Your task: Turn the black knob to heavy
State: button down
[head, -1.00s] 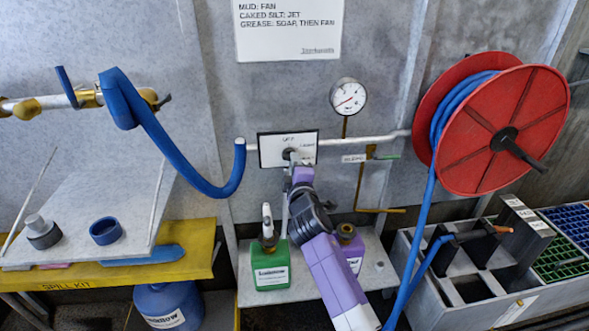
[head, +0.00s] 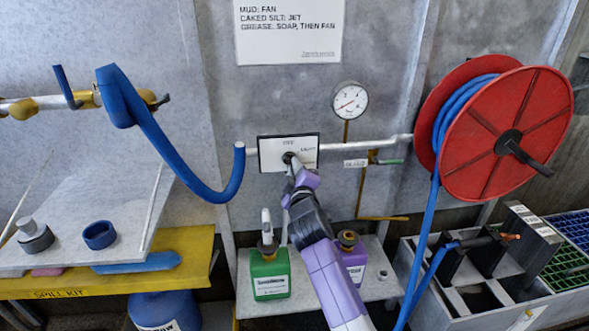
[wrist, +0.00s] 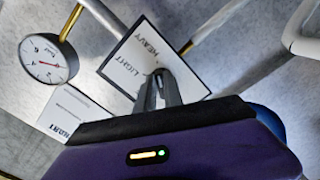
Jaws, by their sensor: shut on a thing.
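The black knob (head: 288,157) sits on a white, dark-edged plate (head: 267,155) on the grey wall, in line with a pale pipe. My gripper (head: 293,164) is shut on the knob and mostly hides it in the head view. In the wrist view my gripper (wrist: 160,84) reaches the knob, whose small dark top (wrist: 160,73) shows between the fingertips. The plate (wrist: 180,77) there reads LIGHT and HEAVY; HEAVY lies along the upper part in that view. I cannot tell which label the knob points at.
A pressure gauge (head: 349,100) stands right of the plate, and a red hose reel (head: 510,130) further right. A green bottle (head: 269,274) and a purple bottle (head: 353,260) stand on a shelf below my arm. A blue hose (head: 190,165) hangs at left.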

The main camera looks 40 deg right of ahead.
jog(key=shift+f, duration=0.1)
jog(key=c, duration=1.5)
grip_release()
jog(key=shift+o, duration=0.2)
jog(key=v, duration=0.7)
jog(key=shift+s+a, duration=0.25)
jog(key=shift+s, duration=0.1)
